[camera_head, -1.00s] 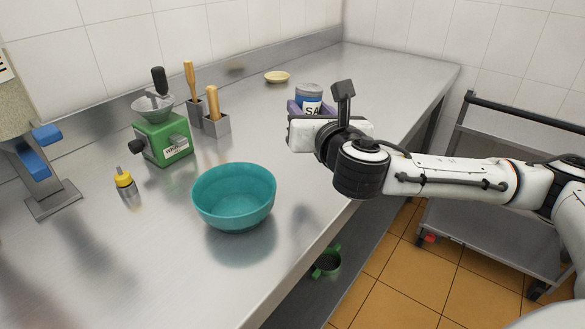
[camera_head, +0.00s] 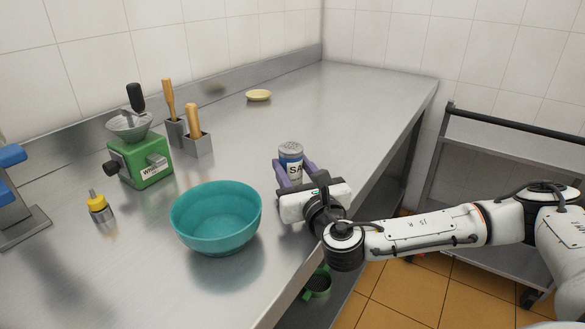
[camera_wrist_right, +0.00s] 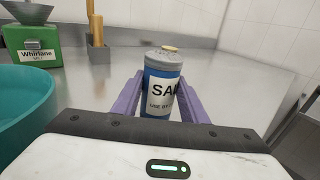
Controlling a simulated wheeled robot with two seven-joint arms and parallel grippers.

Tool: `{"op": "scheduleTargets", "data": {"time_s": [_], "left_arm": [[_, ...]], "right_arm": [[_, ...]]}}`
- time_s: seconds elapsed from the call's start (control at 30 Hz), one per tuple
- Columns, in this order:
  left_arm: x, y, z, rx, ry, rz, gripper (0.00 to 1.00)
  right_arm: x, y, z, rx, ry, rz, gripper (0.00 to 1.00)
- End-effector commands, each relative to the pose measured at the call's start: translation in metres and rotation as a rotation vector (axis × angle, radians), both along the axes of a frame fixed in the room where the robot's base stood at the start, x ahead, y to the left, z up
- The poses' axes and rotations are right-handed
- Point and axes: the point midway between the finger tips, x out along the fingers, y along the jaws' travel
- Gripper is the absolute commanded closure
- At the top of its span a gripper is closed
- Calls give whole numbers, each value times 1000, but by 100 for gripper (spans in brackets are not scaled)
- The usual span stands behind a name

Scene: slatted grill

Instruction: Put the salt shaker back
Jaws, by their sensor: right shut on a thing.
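The salt shaker (camera_head: 291,158) is a blue cylinder with a white label and a grey perforated top. It stands upright between the purple fingers of my right gripper (camera_head: 294,172), which is shut on it. In the right wrist view the shaker (camera_wrist_right: 161,84) shows between the two purple fingers of the gripper (camera_wrist_right: 156,98). Its lower end is partly hidden, so I cannot tell whether it touches the counter. My left gripper is not in view.
A teal bowl (camera_head: 216,218) stands left of my right gripper. A green machine (camera_head: 141,163), a yellow-topped bottle (camera_head: 99,207) and two metal holders with wooden-handled tools (camera_head: 196,140) stand further left. A small yellow dish (camera_head: 259,95) lies at the back. The counter (camera_head: 345,100) is clear behind the shaker.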

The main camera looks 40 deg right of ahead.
Motion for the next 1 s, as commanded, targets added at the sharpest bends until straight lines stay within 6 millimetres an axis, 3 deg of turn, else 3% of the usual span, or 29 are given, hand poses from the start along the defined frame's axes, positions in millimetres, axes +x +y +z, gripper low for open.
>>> {"op": "scheduleTargets", "data": {"time_s": [0.3,0.33,0.43,0.77,1.0], "left_arm": [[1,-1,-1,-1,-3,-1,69],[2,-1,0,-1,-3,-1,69],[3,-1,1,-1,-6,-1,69],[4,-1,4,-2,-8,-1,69],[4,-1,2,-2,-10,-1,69]], "right_arm": [[0,0,-3,0,-2,-1,86],[0,0,-2,1,-1,0,56],[0,0,-2,1,-1,0,42],[0,0,3,0,-3,0,42],[-36,10,0,0,4,2,42]]}}
